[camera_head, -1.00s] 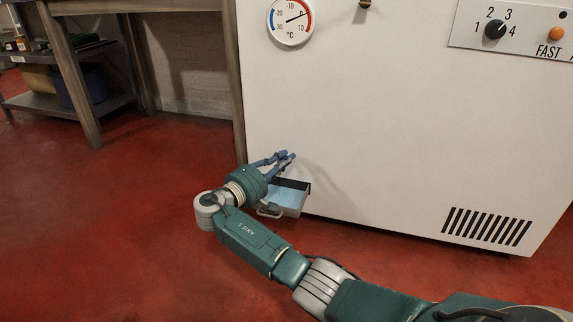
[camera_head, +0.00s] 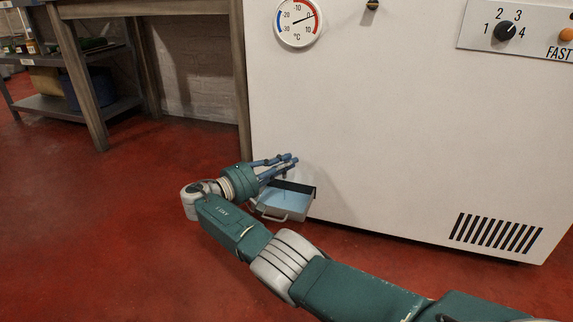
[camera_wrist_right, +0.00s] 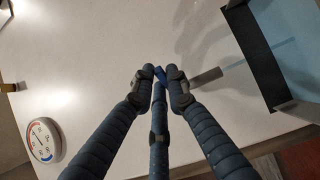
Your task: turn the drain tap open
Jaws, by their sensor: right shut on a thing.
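The drain tap sits low on the front of the white freezer. In the right wrist view its small blue handle (camera_wrist_right: 163,75) lies between my fingertips, and a short grey pipe (camera_wrist_right: 206,76) shows just right of it. My right gripper (camera_head: 291,160), with blue fingers, comes from the left to the freezer front; it also shows in the wrist view (camera_wrist_right: 160,80). It is shut on the tap handle. In the head view the fingers mostly hide the tap. A grey tray (camera_head: 292,215) with a pale blue inside is below the fingers. My left gripper is out of view.
The white freezer (camera_head: 390,130) fills the right, with a round thermometer (camera_head: 298,22), a dial (camera_head: 505,31) and a vent (camera_head: 495,233). A wooden table (camera_head: 80,85) and a loaded shelf (camera_head: 60,105) stand at left. The red floor is free at lower left.

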